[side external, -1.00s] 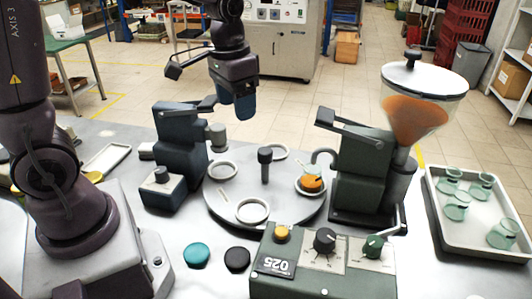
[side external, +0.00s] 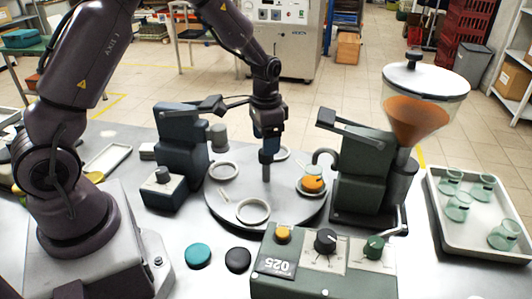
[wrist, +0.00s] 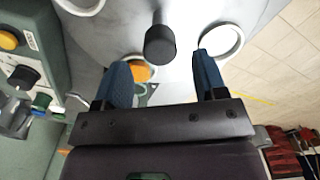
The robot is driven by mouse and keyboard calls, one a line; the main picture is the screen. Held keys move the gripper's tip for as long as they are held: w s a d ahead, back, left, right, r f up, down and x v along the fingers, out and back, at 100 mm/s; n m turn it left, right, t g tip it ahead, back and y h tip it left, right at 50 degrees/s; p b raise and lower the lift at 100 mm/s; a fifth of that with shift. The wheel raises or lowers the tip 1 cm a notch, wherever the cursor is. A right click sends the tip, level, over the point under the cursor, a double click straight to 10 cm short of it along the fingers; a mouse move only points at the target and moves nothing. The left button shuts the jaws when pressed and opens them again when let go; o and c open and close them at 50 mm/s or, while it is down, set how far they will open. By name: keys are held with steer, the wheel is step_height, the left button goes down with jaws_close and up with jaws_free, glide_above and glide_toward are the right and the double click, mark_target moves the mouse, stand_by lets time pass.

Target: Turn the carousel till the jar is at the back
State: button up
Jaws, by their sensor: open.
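The carousel (side external: 228,204) is a round grey turntable with several pale ring seats and a dark upright post (side external: 266,172) at its middle. The jar (side external: 312,184), with orange contents, sits in a ring seat at the carousel's right side, by the filler's spout. In the wrist view the jar (wrist: 141,73) is partly hidden behind a finger. My gripper (side external: 267,136) is open, pointing down, at the top of the post. In the wrist view my gripper's (wrist: 162,58) blue fingers stand apart, with the post's knob (wrist: 160,42) between and just beyond their tips.
A filler with an orange-filled hopper (side external: 415,115) stands right of the carousel. A control box (side external: 325,262) and teal and black lids (side external: 199,254) are in front. A white tray (side external: 480,240) holds several empty jars at far right.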

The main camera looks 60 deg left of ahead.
mark_target(266, 168)
steer(key=shift+f, duration=2.25)
steer(key=shift+c, duration=0.2)
jaws_close()
